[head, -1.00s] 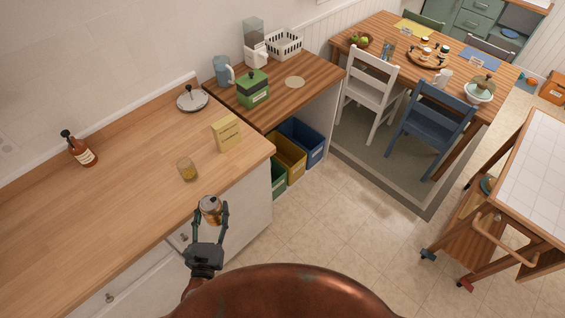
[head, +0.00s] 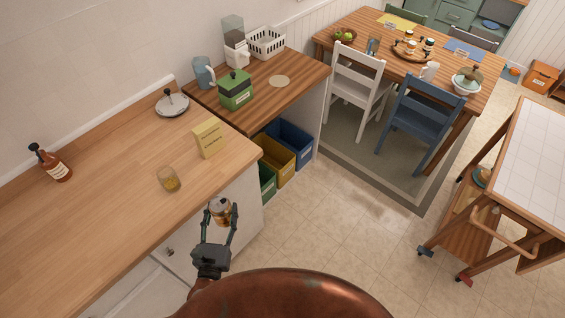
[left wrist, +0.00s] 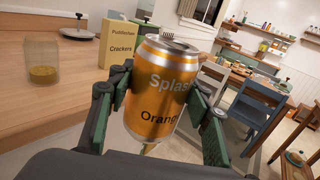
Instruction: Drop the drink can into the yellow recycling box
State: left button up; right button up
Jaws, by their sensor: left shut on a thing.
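The drink can (head: 221,211) is orange with a silver top and reads "Splash Orange" in the left wrist view (left wrist: 158,92). My left gripper (head: 219,215) is shut on it, with a finger on each side. It holds the can upright in front of the counter's front edge, over the cabinet face in the head view. The yellow recycling box (head: 276,156) stands on the floor under the far counter, up and right of the can, between a green box and a blue box. The can is well apart from it. My right gripper is not in view.
A green box (head: 267,182) and a blue box (head: 291,140) flank the yellow one. A glass (head: 168,180) and a crackers box (head: 209,138) stand near the counter edge. The floor (head: 345,205) right of the boxes is clear. A wheeled cart (head: 500,190) stands at the right.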

aim_at(268, 161)
jog(key=z, duration=0.75)
jog(key=i, duration=0.75)
jog(key=z, duration=0.7)
jog(key=i, duration=0.8)
jog(key=u, duration=0.9)
jog(key=i, duration=0.65)
jog(key=u, duration=0.6)
